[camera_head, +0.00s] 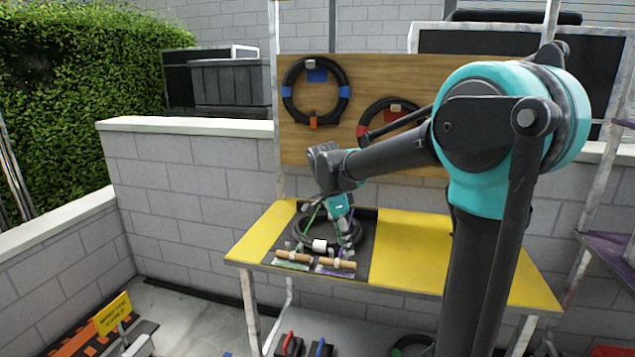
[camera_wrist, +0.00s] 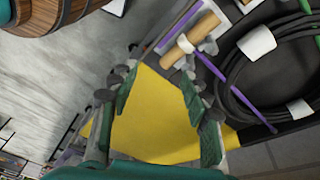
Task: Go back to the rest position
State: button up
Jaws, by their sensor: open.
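My gripper (camera_wrist: 155,85) is open and empty in the wrist view, its two green-padded fingers apart over the yellow table top (camera_wrist: 150,125). In the head view my arm reaches out over the yellow table (camera_head: 405,235), and my gripper (camera_head: 335,235) hangs low over the dark mat. A black coiled cable (camera_head: 300,228) with white ties lies on that mat behind it. The coil (camera_wrist: 240,90) also shows at the right of the wrist view, apart from the fingers. Wooden handles (camera_head: 293,256) lie near the table's front edge; one handle (camera_wrist: 192,38) shows at the top of the wrist view.
A wooden board (camera_head: 365,70) behind the table holds a hanging coil with blue and orange clips (camera_head: 288,92) and another (camera_head: 365,125). A grey block wall (camera_head: 190,180) runs behind. A yellow sign (camera_head: 113,313) stands at lower left. The table's right part is bare.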

jog(key=s+d+f+n+t+y, duration=0.1)
jog(key=s+d+f+n+t, duration=0.1)
jog(key=s+d+f+n, duration=0.3)
jog(key=s+d+f+n+t+y, duration=0.1)
jog(key=s+d+f+n+t, duration=0.1)
jog(key=s+d+f+n, duration=0.4)
jog(key=s+f+n, duration=0.4)
jog(key=s, duration=0.2)
jog(key=shift+d+y, duration=0.2)
jog(key=shift+y, duration=0.2)
jog(key=shift+s+r, duration=0.1)
